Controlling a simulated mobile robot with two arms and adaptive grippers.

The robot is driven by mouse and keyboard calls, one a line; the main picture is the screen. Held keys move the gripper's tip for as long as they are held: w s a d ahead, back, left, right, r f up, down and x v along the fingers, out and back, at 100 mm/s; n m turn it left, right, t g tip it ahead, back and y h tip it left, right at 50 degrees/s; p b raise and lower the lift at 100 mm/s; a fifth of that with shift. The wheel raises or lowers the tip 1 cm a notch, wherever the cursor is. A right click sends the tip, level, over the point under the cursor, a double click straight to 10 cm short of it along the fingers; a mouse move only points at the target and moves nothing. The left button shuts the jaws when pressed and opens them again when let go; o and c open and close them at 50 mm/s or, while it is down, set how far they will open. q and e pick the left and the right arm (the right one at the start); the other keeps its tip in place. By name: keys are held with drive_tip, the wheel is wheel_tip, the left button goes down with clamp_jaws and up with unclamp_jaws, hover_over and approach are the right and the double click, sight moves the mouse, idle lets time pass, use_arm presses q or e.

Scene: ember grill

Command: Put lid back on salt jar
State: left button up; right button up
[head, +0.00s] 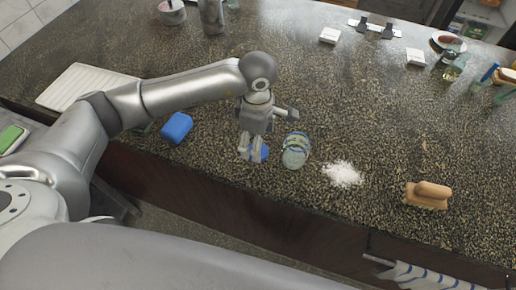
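The salt jar (295,150) is a clear, pale glass jar with blue bands near its top, standing on the dark speckled counter. A round blue piece (264,153), which looks like the lid, is just left of the jar, partly hidden by my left gripper. My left gripper (251,157) points down at it, with its fingers at the lid's left side. The fingers look a little apart; whether they are closed on the lid is not clear. My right gripper is not in view.
A heap of white salt (344,173) lies right of the jar, with a wooden-handled brush (428,195) farther right. A blue block (177,127) and a white ribbed board (85,88) are at left. Bottles (457,67) stand at far right. The counter behind the jar is clear.

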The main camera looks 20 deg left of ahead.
use_arm(q)
wheel_tip(320, 180, down, 3)
drive_tip(key=shift+a+f+p, duration=0.15)
drive_tip(key=shift+f+p, duration=0.05)
drive_tip(key=shift+p, duration=0.6)
drive_tip(key=shift+f, duration=0.35)
drive_tip(key=c, duration=0.8)
